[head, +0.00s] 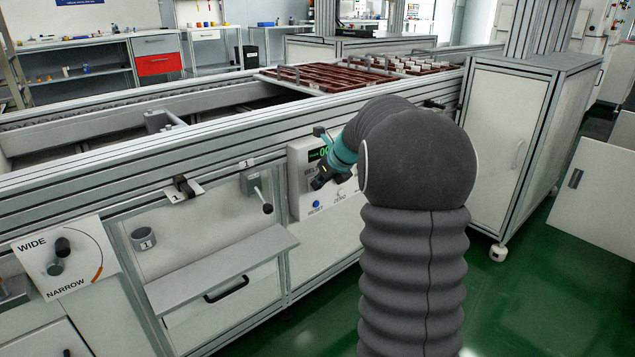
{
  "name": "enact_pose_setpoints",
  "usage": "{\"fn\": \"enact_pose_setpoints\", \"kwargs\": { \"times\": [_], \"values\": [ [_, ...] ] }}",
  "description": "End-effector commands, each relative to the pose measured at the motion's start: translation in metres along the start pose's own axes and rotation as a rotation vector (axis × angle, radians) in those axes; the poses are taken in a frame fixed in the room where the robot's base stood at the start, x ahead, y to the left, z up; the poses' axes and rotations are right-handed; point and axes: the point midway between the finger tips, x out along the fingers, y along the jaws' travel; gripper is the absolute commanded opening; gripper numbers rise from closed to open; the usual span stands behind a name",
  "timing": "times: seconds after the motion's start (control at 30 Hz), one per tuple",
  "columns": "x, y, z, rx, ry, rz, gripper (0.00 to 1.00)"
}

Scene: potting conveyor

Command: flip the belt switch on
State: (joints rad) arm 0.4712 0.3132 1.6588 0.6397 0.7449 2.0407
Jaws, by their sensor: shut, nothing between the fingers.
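A light grey control box (297,205) is fixed to the front side of the conveyor. It has a small green-lit display, a partly covered label that starts with "BEL", a blue button (316,204) and the word "ZERO". My gripper (319,183) is shut and empty, in front of the box's middle, just below the label. My gripper and dark arm hide the right part of the box. I cannot make out a belt switch or its position, nor whether the fingertips touch the box.
A WIDE/NARROW dial (60,258) is at far left. Reddish-brown trays (328,77) lie on the conveyor. Green floor (510,290) is clear at right.

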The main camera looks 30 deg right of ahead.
Motion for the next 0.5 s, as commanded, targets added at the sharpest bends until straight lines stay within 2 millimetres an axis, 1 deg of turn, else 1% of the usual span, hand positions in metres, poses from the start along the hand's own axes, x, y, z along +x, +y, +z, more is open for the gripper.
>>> {"fn": "enact_pose_setpoints", "kwargs": {
  "times": [0.2, 0.3, 0.5],
  "values": [
    [-0.025, -0.004, -0.016, 0.003, -0.002, -0.004, 0.00],
    [-0.048, -0.003, -0.014, 0.000, -0.004, -0.005, 0.00],
    [-0.084, 0.003, -0.011, -0.008, -0.003, 0.003, 0.00]
  ]
}}
